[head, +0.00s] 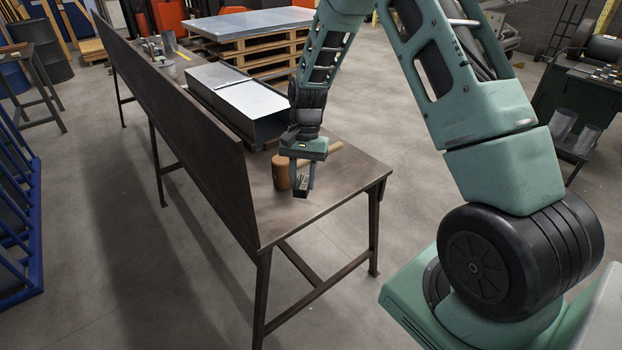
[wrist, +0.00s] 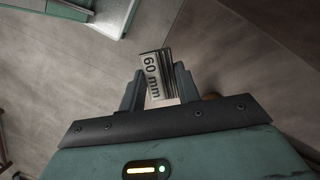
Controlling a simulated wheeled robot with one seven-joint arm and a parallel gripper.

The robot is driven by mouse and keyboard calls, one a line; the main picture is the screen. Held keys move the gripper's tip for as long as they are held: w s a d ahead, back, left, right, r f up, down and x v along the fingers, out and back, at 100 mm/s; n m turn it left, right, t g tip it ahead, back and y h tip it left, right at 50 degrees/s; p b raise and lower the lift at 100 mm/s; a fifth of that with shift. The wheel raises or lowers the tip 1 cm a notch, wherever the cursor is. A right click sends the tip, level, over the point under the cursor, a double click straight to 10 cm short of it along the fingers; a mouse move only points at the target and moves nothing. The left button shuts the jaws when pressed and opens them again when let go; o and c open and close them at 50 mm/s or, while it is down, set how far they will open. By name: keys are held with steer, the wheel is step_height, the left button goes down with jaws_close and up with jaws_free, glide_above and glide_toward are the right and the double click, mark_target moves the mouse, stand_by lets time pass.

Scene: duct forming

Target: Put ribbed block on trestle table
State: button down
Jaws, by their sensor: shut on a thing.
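The ribbed block (head: 301,188) is small and dark; in the wrist view it shows a pale "60 mm" label (wrist: 152,76) and dark ribs. My gripper (head: 303,178) is shut on it, with one finger on each side, as the wrist view also shows (wrist: 158,88). The gripper points down over the near end of the brown metal trestle table (head: 345,190). The block is at or just above the tabletop; I cannot tell whether it touches.
A wooden mallet (head: 281,170) stands close left of the block, its handle partly behind my gripper. A long sheet-metal duct (head: 240,97) lies farther back on the table. A tall dark panel (head: 190,120) runs along the table's left edge. The tabletop's near right corner is clear.

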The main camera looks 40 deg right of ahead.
steer(key=w+d+m+t+b, duration=0.2)
steer(key=w+d+m+b, duration=0.15)
steer(key=m, duration=0.35)
steer(key=shift+m+y, duration=0.3)
steer(key=shift+y, duration=0.1)
steer(key=f, duration=0.3)
steer(key=f+p, duration=0.1)
steer(key=f, duration=0.2)
steer(key=f+p, duration=0.1)
steer(key=f, duration=0.3)
steer(key=shift+w+d, duration=0.2)
steer(key=shift+w, duration=0.1)
steer(key=c, duration=1)
jaws_free()
steer(key=shift+f, duration=0.1)
steer(key=b+v, duration=0.1)
steer(key=v, duration=1.1)
steer(key=shift+b, duration=0.3)
